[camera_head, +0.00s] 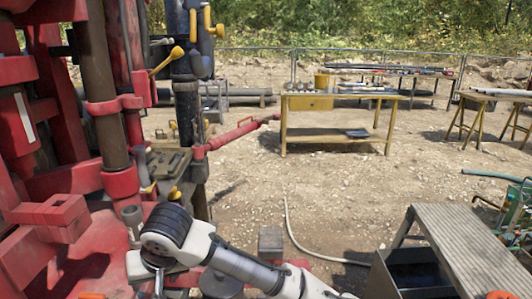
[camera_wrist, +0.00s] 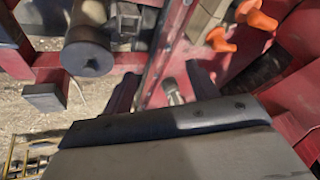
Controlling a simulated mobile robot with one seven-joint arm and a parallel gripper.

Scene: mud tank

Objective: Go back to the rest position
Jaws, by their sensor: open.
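My arm (camera_head: 235,263) reaches in from the bottom of the head view toward the left, its black-and-white wrist end (camera_head: 168,228) beside the red drilling rig (camera_head: 75,245). My gripper (camera_wrist: 164,88) shows in the wrist view as two dark fingers standing apart, with nothing held between them. Its grey and black body fills the lower part of that view. In the head view the fingers are hidden or too small to make out.
Orange handles (camera_wrist: 240,25) and a dark cylinder (camera_wrist: 88,45) lie close beyond the fingers. A grey step (camera_head: 465,245) stands at right. A yellow workbench (camera_head: 335,133) stands farther back. Gravel between them is mostly clear, with a pale hose (camera_head: 290,225) across it.

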